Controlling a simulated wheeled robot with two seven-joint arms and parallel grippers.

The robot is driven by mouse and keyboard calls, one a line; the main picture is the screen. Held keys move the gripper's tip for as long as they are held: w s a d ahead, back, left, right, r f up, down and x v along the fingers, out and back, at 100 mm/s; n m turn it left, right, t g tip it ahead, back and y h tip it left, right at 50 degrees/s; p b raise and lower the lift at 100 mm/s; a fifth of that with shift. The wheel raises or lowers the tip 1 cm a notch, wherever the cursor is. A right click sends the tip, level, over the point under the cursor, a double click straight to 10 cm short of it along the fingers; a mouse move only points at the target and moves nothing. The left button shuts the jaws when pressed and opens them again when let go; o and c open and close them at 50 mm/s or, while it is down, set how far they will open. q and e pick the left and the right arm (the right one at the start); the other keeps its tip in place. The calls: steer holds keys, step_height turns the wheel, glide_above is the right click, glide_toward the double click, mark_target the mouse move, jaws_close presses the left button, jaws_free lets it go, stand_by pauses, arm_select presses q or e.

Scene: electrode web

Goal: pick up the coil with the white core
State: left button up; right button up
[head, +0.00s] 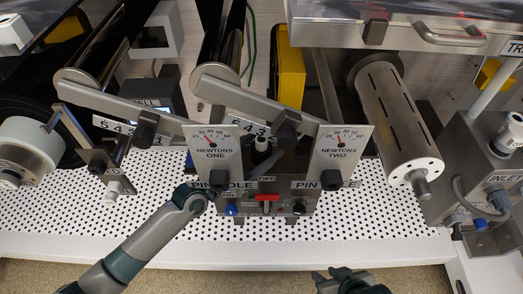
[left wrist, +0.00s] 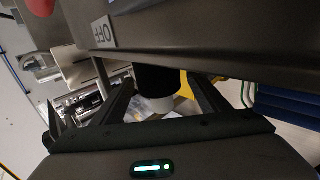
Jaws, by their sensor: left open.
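In the head view a large black roll (head: 14,108) stands at the left edge around a pale hub (head: 28,146). I cannot tell whether it is the coil with the white core. My left arm reaches the front of the gauge station; its gripper tips are hidden there. In the left wrist view my left gripper (left wrist: 160,98) is open. A black cylinder with a white end (left wrist: 157,78) shows between its fingers, not visibly gripped; whether it is a coil is unclear. My right gripper (head: 345,279) is at the bottom edge; its jaw opening is unclear.
Two gauge plates, NEWTONS ONE (head: 212,153) and NEWTONS TWO (head: 341,153), stand above a control box with a red switch (head: 267,197). A slotted metal roller (head: 397,120) projects at right. The perforated white table (head: 390,235) is clear along its front right.

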arm_select(q)
steer(key=c, duration=1.3)
steer(key=shift+r, duration=0.2)
